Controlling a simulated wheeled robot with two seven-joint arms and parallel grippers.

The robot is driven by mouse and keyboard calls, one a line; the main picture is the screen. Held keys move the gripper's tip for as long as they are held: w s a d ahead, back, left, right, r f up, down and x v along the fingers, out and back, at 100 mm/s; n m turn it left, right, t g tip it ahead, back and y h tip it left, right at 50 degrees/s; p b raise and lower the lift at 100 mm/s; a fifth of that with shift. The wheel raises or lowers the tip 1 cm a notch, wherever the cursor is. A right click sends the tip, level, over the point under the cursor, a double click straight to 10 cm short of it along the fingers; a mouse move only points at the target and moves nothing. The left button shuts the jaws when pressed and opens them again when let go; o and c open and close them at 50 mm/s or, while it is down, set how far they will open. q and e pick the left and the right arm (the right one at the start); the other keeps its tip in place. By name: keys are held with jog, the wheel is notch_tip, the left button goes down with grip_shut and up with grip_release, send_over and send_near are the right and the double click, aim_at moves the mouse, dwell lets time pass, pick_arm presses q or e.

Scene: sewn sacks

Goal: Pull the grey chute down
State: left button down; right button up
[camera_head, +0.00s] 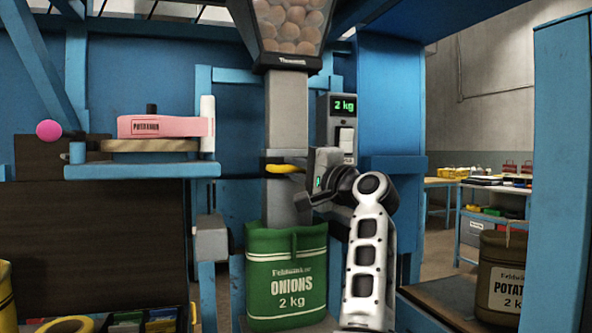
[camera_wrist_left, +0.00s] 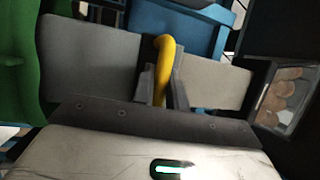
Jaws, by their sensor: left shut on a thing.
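The grey chute (camera_head: 287,203) hangs upright under the hopper, with a sliding lower part that carries a yellow handle (camera_head: 280,168). Its lower end reaches the mouth of the green onions sack (camera_head: 287,270); I cannot tell how far inside it sits. My left gripper (camera_head: 306,170) comes to the handle from the right and is shut on it. In the left wrist view, the yellow handle (camera_wrist_left: 161,70) stands between the two fingers (camera_wrist_left: 164,88), with the grey chute (camera_wrist_left: 90,55) behind and the green sack (camera_wrist_left: 18,85) at the left. My right gripper is not in view.
The hopper (camera_head: 287,30) holds round onions above the chute. A scale display (camera_head: 343,104) reads 2 kg. A brown potato sack (camera_head: 500,280) stands at the right.

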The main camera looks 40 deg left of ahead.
pick_arm(q)
jog(key=c, duration=1.5)
grip_release()
jog(key=shift+f, duration=0.45)
jog(key=shift+o, duration=0.5)
jog(key=shift+r, duration=0.1)
jog(key=shift+d, duration=0.1)
jog(key=b+v, duration=0.2)
jog(key=v, duration=1.3)
jog(key=shift+d, duration=0.4)
jog(key=shift+s, duration=0.1)
